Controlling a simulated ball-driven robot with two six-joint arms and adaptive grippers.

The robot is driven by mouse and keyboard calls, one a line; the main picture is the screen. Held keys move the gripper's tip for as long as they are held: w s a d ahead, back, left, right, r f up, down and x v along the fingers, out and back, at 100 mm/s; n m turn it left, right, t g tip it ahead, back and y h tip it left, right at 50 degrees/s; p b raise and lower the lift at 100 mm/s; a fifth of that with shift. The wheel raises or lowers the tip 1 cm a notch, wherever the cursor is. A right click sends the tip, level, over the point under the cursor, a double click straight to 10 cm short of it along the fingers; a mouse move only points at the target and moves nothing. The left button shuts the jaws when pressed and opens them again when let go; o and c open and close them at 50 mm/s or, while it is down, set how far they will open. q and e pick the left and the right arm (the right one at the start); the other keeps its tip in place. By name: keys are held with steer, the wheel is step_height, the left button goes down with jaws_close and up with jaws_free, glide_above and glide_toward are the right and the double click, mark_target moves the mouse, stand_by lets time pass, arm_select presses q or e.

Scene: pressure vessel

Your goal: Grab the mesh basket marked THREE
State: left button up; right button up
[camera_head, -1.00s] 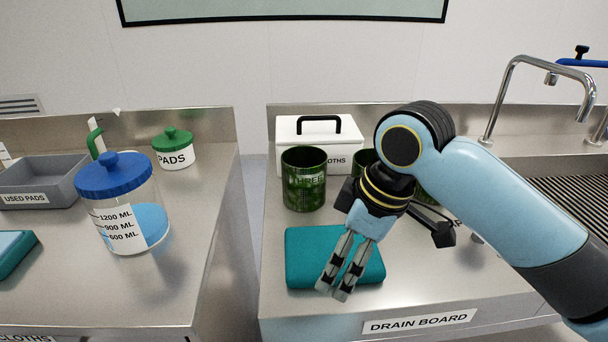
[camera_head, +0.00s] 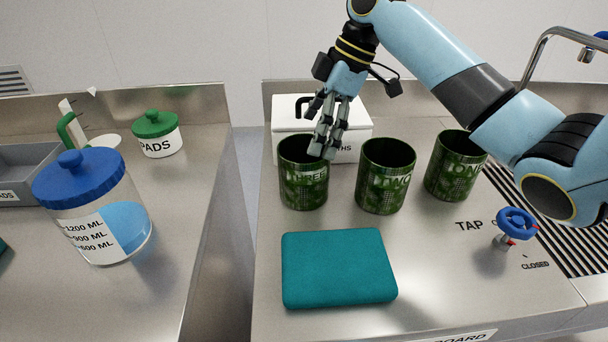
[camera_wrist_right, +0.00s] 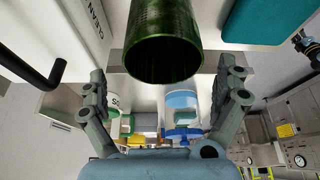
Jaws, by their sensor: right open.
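The green mesh basket marked THREE (camera_head: 303,190) stands upright on the drain board, leftmost in a row of three. The basket marked TWO (camera_head: 384,190) and the basket marked ONE (camera_head: 452,178) stand to its right. My right gripper (camera_head: 323,150) points down at the rim of THREE, its fingers covering part of the rim's right side in the head view. In the right wrist view, the right gripper (camera_wrist_right: 165,80) is open, and a green basket (camera_wrist_right: 163,45) shows ahead, centred between its fingers. I cannot tell whether the fingers touch it. My left gripper is out of view.
A white box with a black handle (camera_head: 285,113) stands close behind THREE. A folded teal cloth (camera_head: 338,267) lies in front. A blue tap handle (camera_head: 516,222) is at the right. A gap separates the left counter, holding a blue-lidded jar (camera_head: 85,180).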

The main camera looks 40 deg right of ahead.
mark_target(304, 150)
steer(key=x, duration=0.4)
steer(key=shift+a+f+p, duration=0.2)
steer(key=shift+a+p, duration=0.2)
steer(key=shift+f, duration=0.2)
steer(key=c, duration=0.6)
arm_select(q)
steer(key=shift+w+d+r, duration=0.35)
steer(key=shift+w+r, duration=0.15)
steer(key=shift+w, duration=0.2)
arm_select(e)
steer(key=c, duration=0.8)
steer(key=shift+r, duration=0.1)
